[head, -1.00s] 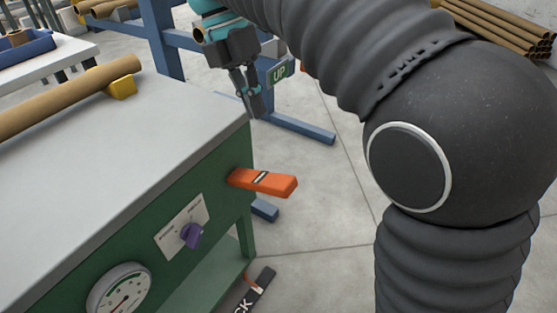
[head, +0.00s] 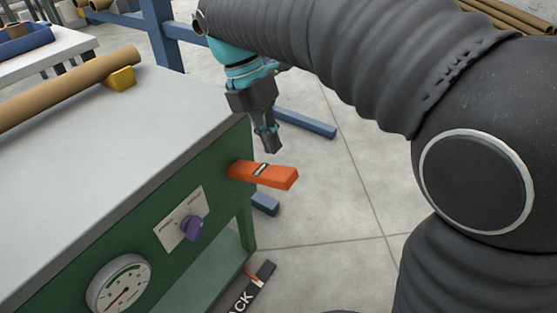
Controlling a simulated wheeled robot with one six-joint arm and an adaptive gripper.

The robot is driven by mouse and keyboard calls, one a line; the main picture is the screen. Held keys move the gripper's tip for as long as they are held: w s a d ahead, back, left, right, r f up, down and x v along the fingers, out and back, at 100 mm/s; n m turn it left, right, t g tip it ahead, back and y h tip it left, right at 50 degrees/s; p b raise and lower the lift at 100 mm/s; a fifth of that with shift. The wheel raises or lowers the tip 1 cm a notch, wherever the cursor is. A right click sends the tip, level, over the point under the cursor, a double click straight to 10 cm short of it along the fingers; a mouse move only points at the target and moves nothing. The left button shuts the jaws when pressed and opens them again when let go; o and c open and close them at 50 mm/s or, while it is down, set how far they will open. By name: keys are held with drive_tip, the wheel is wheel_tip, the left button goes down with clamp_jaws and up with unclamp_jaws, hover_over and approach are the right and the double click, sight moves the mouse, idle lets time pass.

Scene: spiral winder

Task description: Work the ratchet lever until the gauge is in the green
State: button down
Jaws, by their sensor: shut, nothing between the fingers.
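The orange ratchet lever (head: 265,175) sticks out to the right from the end of the green machine cabinet, roughly level. My gripper (head: 273,148) points down just above the lever, shut and empty, with a small gap seen between fingertips and lever. The round white gauge (head: 119,284) is on the cabinet's front at lower left. It has a green band and a red needle; the needle's exact reading is too small to tell.
A purple knob (head: 191,228) on a white plate sits between gauge and lever. The cabinet's grey top (head: 110,140) carries a cardboard tube (head: 70,92) on a yellow block (head: 121,78). Floor right of the lever is clear.

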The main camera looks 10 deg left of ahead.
sight(282, 172)
drive_tip(key=shift+x, duration=2.4)
drive_tip(key=shift+s+f+b, duration=0.1)
drive_tip(key=shift+b, duration=0.25)
